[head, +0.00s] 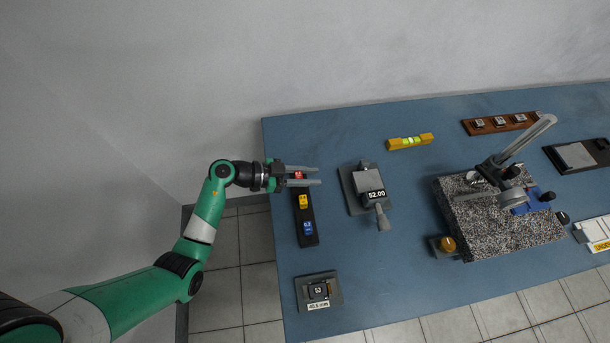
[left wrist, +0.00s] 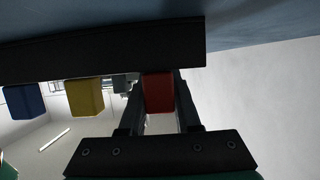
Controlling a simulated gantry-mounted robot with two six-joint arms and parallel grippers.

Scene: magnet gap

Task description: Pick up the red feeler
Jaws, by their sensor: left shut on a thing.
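The red feeler (head: 299,175) is at the far end of a narrow black rack (head: 307,218) on the left of the blue table. My left gripper (head: 318,176) reaches over that end from the left, its two fingers on either side of the red feeler. In the left wrist view the red feeler (left wrist: 158,92) sits between the fingers (left wrist: 158,95), which are shut on it. It still meets the rack (left wrist: 100,53) there. The yellow feeler (head: 303,201) and blue feeler (head: 308,228) stand in the same rack. My right gripper is not in view.
A grey device reading 52.00 (head: 371,187) stands right of the rack. A small block marked 53 (head: 318,290) sits on a pad near the front. A granite plate with a stand (head: 510,228) is farther right. A yellow level (head: 410,141) lies at the back.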

